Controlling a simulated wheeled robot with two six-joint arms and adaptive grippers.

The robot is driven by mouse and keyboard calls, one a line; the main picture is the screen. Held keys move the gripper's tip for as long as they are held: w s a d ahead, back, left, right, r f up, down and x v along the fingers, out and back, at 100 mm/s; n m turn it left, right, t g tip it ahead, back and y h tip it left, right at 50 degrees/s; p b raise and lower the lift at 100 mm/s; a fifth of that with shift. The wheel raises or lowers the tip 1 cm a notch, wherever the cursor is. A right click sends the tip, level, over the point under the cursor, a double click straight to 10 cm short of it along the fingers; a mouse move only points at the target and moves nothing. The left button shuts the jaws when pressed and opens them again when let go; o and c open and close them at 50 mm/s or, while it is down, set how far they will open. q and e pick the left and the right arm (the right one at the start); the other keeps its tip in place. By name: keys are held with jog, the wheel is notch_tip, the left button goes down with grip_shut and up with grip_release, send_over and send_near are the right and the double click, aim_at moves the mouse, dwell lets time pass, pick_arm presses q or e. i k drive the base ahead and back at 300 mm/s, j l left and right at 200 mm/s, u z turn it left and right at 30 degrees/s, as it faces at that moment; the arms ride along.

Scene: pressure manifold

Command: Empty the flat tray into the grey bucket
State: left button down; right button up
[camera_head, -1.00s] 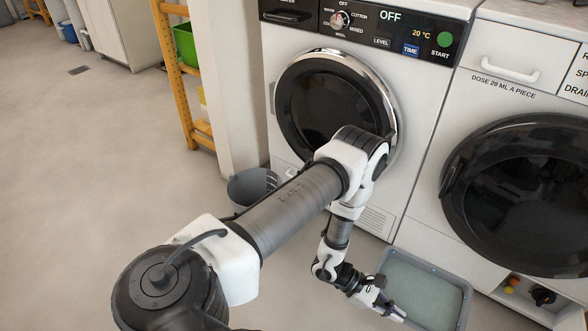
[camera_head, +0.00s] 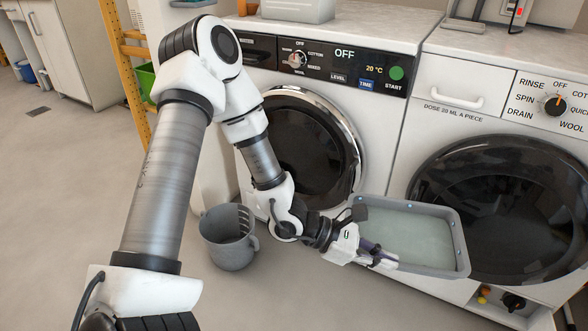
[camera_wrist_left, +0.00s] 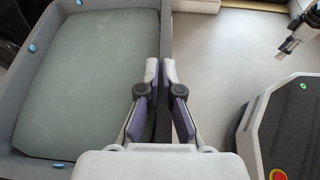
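The flat grey tray (camera_head: 450,240) holds pale greenish water (camera_head: 400,235) and looks about level, held up in front of the machines. My left gripper (camera_head: 378,257) is shut on its near left wall; in the left wrist view its fingers (camera_wrist_left: 160,72) close on the tray's rim (camera_wrist_left: 75,5). The grey bucket (camera_head: 228,245) stands upright on the floor, left of the tray and apart from it. Its inside is mostly hidden. What seems to be my right gripper (camera_wrist_left: 286,46) shows small at the upper right of the left wrist view, its fingers unclear.
Two white front-loading machines stand behind, the left one's dark door (camera_head: 305,150) partly behind my arm and the right one's door (camera_head: 500,200) behind the tray. A yellow rack (camera_head: 125,70) stands left. The floor left of the bucket is clear.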

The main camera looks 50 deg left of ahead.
aim_at(227, 230)
jog(key=u, duration=2.3)
jog(key=i+l, duration=0.1)
jog(key=l, duration=0.6)
jog(key=i, duration=0.05)
